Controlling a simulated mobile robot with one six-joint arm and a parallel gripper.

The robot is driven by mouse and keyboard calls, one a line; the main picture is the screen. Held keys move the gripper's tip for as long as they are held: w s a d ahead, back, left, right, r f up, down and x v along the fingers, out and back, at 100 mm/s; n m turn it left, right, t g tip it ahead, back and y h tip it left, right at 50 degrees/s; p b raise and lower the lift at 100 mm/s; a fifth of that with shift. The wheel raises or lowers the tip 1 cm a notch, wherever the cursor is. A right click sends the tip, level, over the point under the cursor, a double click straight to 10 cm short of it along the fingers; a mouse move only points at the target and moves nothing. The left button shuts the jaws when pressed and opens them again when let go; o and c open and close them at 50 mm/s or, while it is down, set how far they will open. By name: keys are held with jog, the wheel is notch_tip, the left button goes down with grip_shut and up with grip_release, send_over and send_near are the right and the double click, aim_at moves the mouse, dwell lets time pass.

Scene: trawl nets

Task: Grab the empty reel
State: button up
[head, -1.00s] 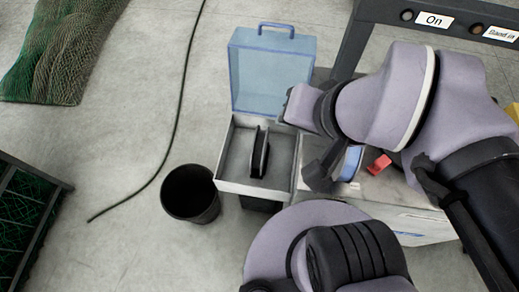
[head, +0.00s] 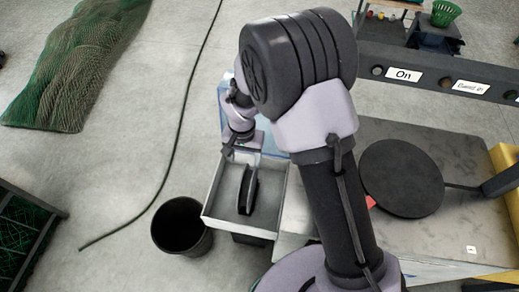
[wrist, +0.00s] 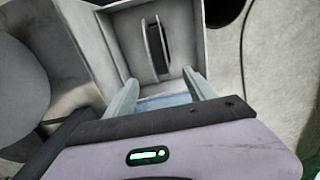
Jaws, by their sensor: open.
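The empty reel (head: 247,190) is black and stands on edge inside an open light grey box (head: 218,213). In the wrist view the reel (wrist: 157,46) shows its two parallel flanges inside the box (wrist: 122,35). My gripper (head: 243,150) is at the box's far side, by the hinged lid, and empty. In the wrist view my gripper (wrist: 160,80) has its two fingers apart and pointing toward the reel, with a clear gap before it. My arm covers most of the blue see-through lid in the head view.
A black bin (head: 181,228) stands left of the box. A dark cable (head: 170,150) runs along the floor. A green net (head: 75,65) lies at upper left. A round black disc (head: 402,178) is over the worktop at right, and a dark rail with an "On" label (head: 404,75) lies behind.

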aim_at(247, 180)
notch_tip(247, 180, down, 14)
jog(key=b, duration=0.4)
jog(key=shift+s+a+r, duration=0.15)
jog(key=shift+r, duration=0.1)
jog(key=f+b, duration=0.3)
jog(key=f, duration=0.2)
jog(key=shift+d+f, duration=0.2)
jog(key=shift+r, duration=0.15)
jog(key=shift+c, duration=0.8)
grip_shut()
